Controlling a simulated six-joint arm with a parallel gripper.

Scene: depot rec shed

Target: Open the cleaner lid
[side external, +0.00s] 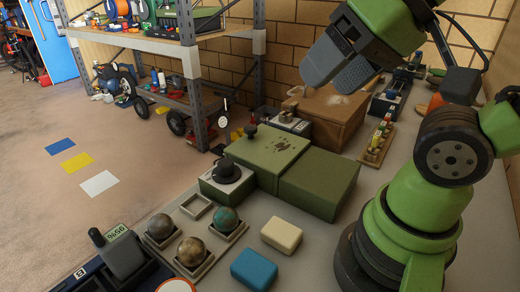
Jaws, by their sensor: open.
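A green box (265,158) with dark marks on its top and a black knob (250,129) at its far-left corner stands mid-bench. A plain green box (320,184) adjoins it on the right. A smaller green box (228,183) with a pale top and a black domed knob stands at its near left. I cannot tell for certain which part is the cleaner lid; no raised lid shows. My gripper (322,76) is high above and behind the green boxes, apart from them. Its jaws are open, with nothing seen between them; the finger gap is hard to make out.
Three mottled balls (191,251) sit in square holders at the near left, beside an empty square frame (197,206). A cream block (281,234) and a blue block (254,269) lie in front. A brown box (325,112) stands behind; a shelf rack (190,70) is beyond the bench.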

